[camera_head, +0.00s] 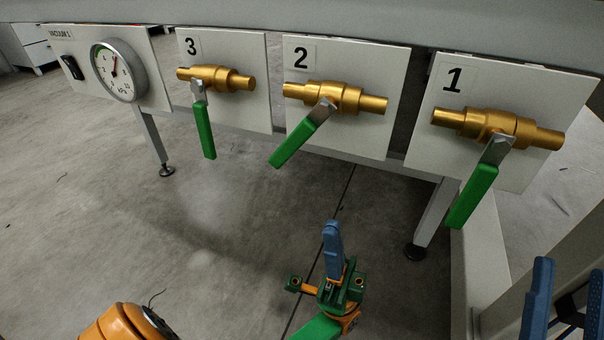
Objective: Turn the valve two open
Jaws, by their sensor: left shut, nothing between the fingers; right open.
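Valve two is a brass valve (335,96) on the middle white panel under the label 2. Its green lever handle (293,144) hangs down and to the left, at a slant to the brass pipe. My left gripper (332,229) has its blue fingers together, pointing up, with nothing between them. It is below valve two and apart from the handle in the picture. My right gripper (568,295) is at the lower right edge, with its blue fingers spread and empty. It is partly cut off by the frame.
Valve three (215,79) is on the left panel, its green handle hanging down. Valve one (497,128) is on the right panel, its handle down and to the left. A pressure gauge (118,71) is at the far left. Table legs (434,215) stand below; concrete floor is open beneath.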

